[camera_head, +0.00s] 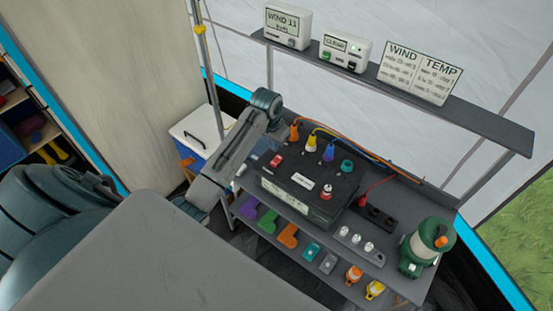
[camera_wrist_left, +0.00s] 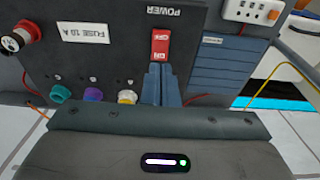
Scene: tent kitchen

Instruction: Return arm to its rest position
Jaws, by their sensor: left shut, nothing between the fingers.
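My left arm reaches in from the left to a black power box (camera_head: 330,195) on the bench. The left gripper (camera_wrist_left: 162,84) shows in the left wrist view with its fingers together and nothing between them. The fingertips are in front of the box's panel, by a red rocker switch (camera_wrist_left: 160,45) marked POWER. I cannot tell whether they touch it. In the head view the switch (camera_head: 277,160) shows on the box, close to the gripper end of the arm. My right gripper is in neither view.
A green lantern (camera_head: 415,262) stands at the bench's right end. A shelf (camera_head: 480,116) with displays runs above. A metal pole (camera_head: 205,60) and a cooler (camera_head: 200,128) are near the arm.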

